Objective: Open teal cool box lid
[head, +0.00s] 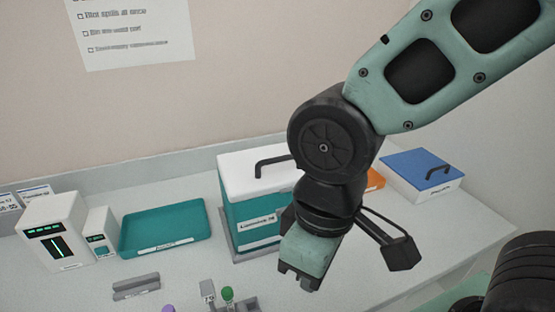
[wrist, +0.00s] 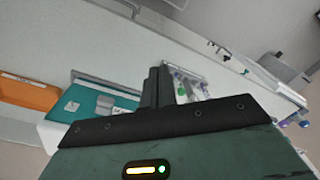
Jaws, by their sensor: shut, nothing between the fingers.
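The teal cool box (head: 250,215) stands at the middle of the bench in the head view, with a label on its front. Its white lid (head: 245,170) lies flat on top and looks closed. A black bar handle (head: 272,162) is on the lid, its right end near my arm. My arm hides the box's right side. My gripper (head: 300,282) points down in front of the box, apart from the handle. In the wrist view, the fingers (wrist: 156,88) are together and empty. A teal labelled face (wrist: 95,105), apparently the cool box, shows left of them there.
A teal tray (head: 165,232) and white devices (head: 55,230) stand left. A blue-lidded box (head: 422,170) is at right, with an orange item (head: 376,179) partly behind my arm. A rack with a green-capped tube (head: 228,295) is at front; tubes (wrist: 187,88) also show in the wrist view.

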